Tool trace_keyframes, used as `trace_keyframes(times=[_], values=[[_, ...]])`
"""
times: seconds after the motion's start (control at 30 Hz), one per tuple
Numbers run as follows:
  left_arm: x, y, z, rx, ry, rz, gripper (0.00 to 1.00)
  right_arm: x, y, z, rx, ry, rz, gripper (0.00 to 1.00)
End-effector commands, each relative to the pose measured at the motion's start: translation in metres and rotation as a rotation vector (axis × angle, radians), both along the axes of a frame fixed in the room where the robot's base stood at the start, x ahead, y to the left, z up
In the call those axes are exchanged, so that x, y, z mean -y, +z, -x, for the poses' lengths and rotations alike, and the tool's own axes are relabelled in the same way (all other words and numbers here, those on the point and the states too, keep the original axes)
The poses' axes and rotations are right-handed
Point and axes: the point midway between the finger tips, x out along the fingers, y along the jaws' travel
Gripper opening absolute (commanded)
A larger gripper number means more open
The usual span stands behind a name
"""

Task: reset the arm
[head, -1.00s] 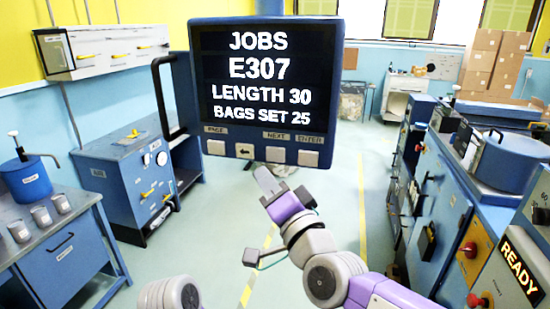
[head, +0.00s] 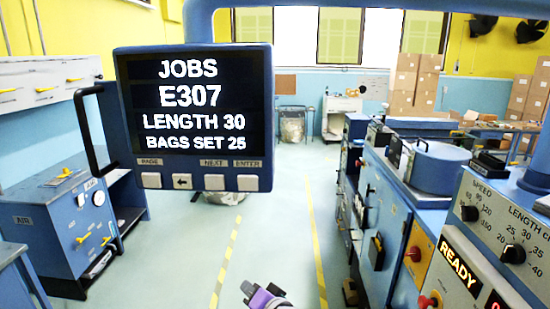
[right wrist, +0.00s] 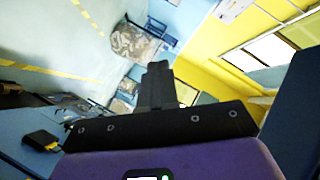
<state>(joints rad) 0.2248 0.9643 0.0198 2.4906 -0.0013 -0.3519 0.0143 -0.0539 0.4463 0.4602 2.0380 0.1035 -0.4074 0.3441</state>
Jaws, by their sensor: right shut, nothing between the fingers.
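My right gripper (head: 248,289) shows at the bottom middle of the head view, pointing up the picture over the floor, with a purple part behind it. Its fingers are closed together and hold nothing, as the right wrist view also shows (right wrist: 158,82). It is below and to the right of the hanging JOBS screen (head: 196,108), apart from it. My left gripper is out of view.
A blue machine (head: 70,222) with yellow handles stands at left. A long blue machine line (head: 385,200) runs along the right, with a blue pot (head: 440,170) and a lit READY panel (head: 461,266). The floor between, with yellow lines (head: 228,255), is clear.

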Motion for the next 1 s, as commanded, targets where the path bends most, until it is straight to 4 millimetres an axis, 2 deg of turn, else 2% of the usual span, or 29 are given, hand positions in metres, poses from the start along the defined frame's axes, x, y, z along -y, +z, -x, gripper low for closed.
trace_keyframes(times=[0.03,0.1,0.17,0.2,0.27,0.3,0.37,0.4,0.5,0.63,0.7,0.8,0.9,1.0], values=[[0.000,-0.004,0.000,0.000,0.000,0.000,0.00,0.011,-0.043,0.001,-0.059,-0.002,0.046,0.00],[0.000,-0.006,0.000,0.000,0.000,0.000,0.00,0.027,-0.095,0.006,-0.133,-0.003,0.107,0.00],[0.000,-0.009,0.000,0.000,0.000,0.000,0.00,0.041,-0.138,0.014,-0.200,0.001,0.155,0.00],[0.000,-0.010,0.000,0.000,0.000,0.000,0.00,0.051,-0.166,0.022,-0.245,0.004,0.188,0.00],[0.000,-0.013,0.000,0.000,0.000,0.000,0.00,0.065,-0.208,0.037,-0.314,0.013,0.234,0.00],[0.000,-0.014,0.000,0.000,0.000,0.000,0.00,0.075,-0.234,0.049,-0.362,0.022,0.263,0.00],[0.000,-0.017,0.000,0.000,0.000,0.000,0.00,0.089,-0.273,0.070,-0.437,0.037,0.305,0.00],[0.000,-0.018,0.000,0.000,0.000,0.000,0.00,0.099,-0.297,0.087,-0.486,0.049,0.332,0.00],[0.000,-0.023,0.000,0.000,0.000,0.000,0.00,0.121,-0.353,0.134,-0.617,0.089,0.391,0.00],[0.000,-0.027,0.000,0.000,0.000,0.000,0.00,0.145,-0.404,0.197,-0.768,0.145,0.445,0.00],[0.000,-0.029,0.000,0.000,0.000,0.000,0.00,0.153,-0.421,0.226,-0.832,0.173,0.463,0.00],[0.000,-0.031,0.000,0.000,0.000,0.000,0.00,0.161,-0.434,0.255,-0.894,0.203,0.479,0.00],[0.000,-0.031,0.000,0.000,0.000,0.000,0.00,0.165,-0.440,0.269,-0.923,0.218,0.484,0.00],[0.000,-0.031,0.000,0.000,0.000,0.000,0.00,0.166,-0.441,0.273,-0.931,0.222,0.487,0.00]])
